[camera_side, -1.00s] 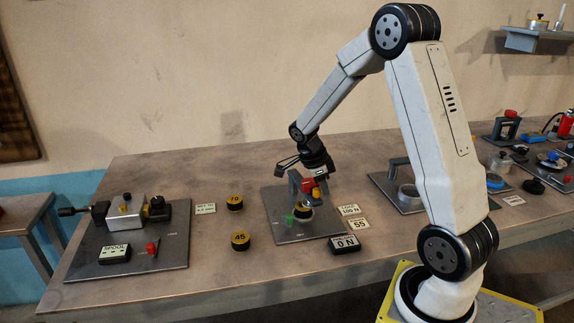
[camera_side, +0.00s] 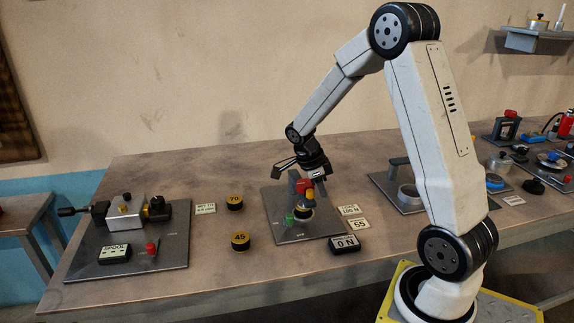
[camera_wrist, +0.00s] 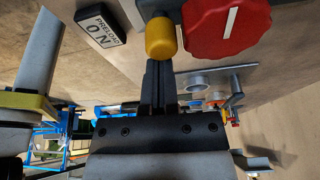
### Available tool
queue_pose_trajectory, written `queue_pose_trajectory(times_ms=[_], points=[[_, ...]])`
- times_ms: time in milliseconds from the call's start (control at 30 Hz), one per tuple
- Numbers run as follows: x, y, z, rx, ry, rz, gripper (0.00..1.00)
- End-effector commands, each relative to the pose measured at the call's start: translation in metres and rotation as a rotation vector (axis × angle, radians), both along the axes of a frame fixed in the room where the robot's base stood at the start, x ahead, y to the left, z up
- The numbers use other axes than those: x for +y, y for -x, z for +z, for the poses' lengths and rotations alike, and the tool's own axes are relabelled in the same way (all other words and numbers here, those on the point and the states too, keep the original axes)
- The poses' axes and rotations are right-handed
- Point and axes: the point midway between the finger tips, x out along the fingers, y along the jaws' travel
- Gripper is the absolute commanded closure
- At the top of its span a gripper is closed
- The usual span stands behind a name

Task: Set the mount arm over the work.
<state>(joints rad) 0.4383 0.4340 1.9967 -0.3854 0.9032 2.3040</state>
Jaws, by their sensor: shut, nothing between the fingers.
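The fixture stands on a dark plate (camera_side: 322,230) in the middle of the bench. It has a grey post, a red knob (camera_side: 303,184), a yellow-tipped mount arm (camera_side: 310,194), a green part (camera_side: 289,218) and a dark round work piece (camera_side: 303,212) low down. My gripper (camera_side: 317,178) is just above and beside the yellow tip. In the wrist view, my gripper's shut fingers (camera_wrist: 159,66) end right at the yellow tip (camera_wrist: 161,38), close to or touching it. The red knob (camera_wrist: 226,27) is to its right. Whether the arm is fully over the work cannot be told.
A preload display (camera_side: 345,244) reads 0 N in front of the plate. A spool fixture plate (camera_side: 170,250) is further left. Another plate with a grey ring (camera_side: 408,194) lies to the right.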

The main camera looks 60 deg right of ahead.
Motion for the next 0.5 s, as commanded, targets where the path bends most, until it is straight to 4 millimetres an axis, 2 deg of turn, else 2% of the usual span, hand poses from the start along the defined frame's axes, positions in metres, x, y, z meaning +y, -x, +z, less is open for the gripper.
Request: queue_pose_trajectory(times_ms=[233, 500], points=[[-0.016, 0.027, 0.0, 0.001, 0.001, -0.003, 1.0], [-0.008, 0.011, 0.043, -0.004, 0.003, 0.002, 1.0]])
